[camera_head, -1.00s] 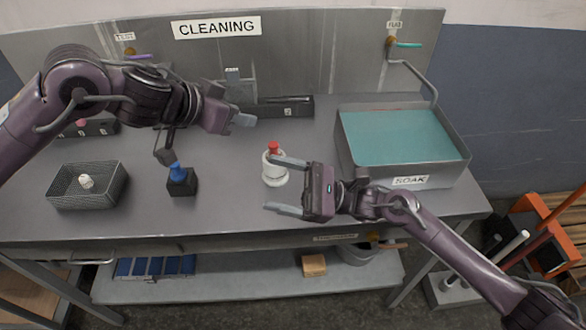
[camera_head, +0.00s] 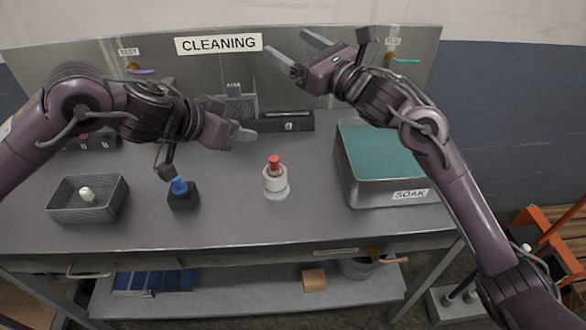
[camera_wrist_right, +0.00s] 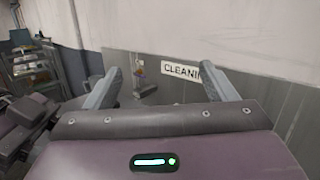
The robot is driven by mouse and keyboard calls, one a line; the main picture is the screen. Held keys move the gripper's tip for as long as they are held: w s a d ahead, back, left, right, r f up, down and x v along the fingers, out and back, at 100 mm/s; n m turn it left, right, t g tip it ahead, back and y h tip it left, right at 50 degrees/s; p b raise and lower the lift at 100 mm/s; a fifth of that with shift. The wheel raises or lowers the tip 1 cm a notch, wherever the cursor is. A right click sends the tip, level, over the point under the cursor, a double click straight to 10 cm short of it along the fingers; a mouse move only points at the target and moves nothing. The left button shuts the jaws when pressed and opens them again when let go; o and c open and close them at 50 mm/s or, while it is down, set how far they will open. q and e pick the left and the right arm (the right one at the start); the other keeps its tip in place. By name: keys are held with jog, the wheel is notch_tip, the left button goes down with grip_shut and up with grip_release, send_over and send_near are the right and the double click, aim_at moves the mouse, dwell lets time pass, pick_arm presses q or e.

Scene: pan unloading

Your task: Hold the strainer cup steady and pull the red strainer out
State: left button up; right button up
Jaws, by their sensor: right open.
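The white strainer cup (camera_head: 275,184) stands upright on the steel table in the middle of the head view. The red strainer (camera_head: 274,162) shows as a red top sticking up from the cup. My left gripper (camera_head: 243,134) is left of and behind the cup, apart from it; its fingers look close together, but I cannot tell whether they are shut. My right gripper (camera_head: 294,55) is raised well above and behind the cup, open and empty.
A soak tub (camera_head: 385,193) of teal liquid stands right of the cup. A wire basket (camera_head: 62,205) with a white piece and a black block (camera_head: 183,201) with a blue top are at the left. A dark box (camera_head: 288,124) sits at the back. The table around the cup is clear.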

notch_tip(320, 180, down, 15)
jog(key=g, duration=0.1)
jog(key=g+h, duration=0.1)
send_near(269, 167)
jog(key=shift+w+a+f, duration=0.25)
jog(key=shift+w+a, duration=0.1)
jog(key=shift+w, duration=0.25)
jog(key=shift+w+a+f, duration=0.2)
jog(key=shift+w+a, duration=0.2)
jog(key=shift+w, duration=0.2)
jog(key=shift+w+a+f, duration=0.1)
jog(key=shift+a, duration=0.1)
jog(key=x, duration=0.7)
jog(key=shift+f, duration=0.1)
